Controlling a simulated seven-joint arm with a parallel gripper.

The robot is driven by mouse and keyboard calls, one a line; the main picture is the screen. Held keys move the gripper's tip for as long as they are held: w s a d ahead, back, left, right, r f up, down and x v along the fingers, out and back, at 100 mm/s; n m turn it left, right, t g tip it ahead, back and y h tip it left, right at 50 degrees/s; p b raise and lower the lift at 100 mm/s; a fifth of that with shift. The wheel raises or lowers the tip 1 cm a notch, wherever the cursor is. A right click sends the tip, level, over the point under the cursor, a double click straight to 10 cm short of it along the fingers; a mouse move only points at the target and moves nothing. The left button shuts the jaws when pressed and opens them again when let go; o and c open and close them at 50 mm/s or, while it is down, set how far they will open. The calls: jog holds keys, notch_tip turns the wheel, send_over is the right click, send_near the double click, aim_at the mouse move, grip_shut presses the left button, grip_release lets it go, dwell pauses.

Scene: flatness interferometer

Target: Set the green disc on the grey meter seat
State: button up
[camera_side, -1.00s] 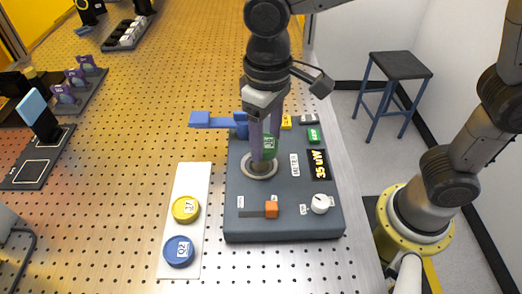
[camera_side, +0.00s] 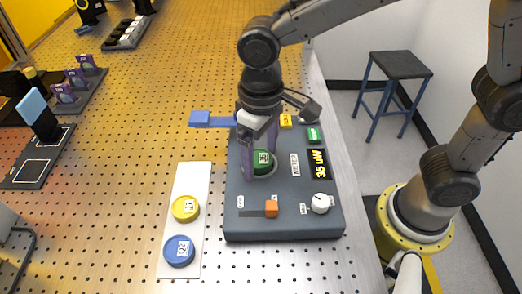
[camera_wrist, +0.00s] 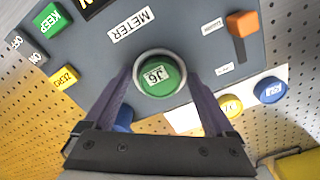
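The green disc (camera_wrist: 160,76), labelled J6, lies flat within the ring of the grey meter seat (camera_wrist: 138,88) in the wrist view. In the side view the green disc (camera_side: 262,161) shows partly behind a finger, with the seat's pale rim (camera_side: 259,178) around its base. My gripper (camera_wrist: 162,82) is open, with its two purple fingers on either side of the disc and apart from it. In the side view my gripper (camera_side: 261,171) is directly over the seat, fingers pointing down.
The dark meter box (camera_side: 285,226) carries an orange slider (camera_side: 271,208), a white knob (camera_side: 320,203) and a 35 uW display (camera_side: 318,163). A blue arm (camera_side: 205,118) sticks out behind. A white strip (camera_side: 187,220) holds a yellow disc (camera_side: 186,208) and a blue disc (camera_side: 179,251).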

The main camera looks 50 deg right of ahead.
aim_at(261, 159)
jog(key=shift+r, duration=0.15)
notch_tip(261, 159, up, 12)
jog(key=s+d+f+m+t, duration=0.1)
jog(key=s+d+f+t, duration=0.1)
jog(key=s+d, duration=0.4)
jog(key=s+d+f+m+t, duration=0.1)
jog(key=s+d, duration=0.5)
jog(key=d, duration=0.7)
jog(key=f+t, duration=0.1)
jog(key=t, duration=0.1)
jog(key=shift+s+d+f+t, duration=0.2)
jog(key=shift+s+f+t, duration=0.1)
jog(key=shift+f, duration=0.1)
dwell(0.5)
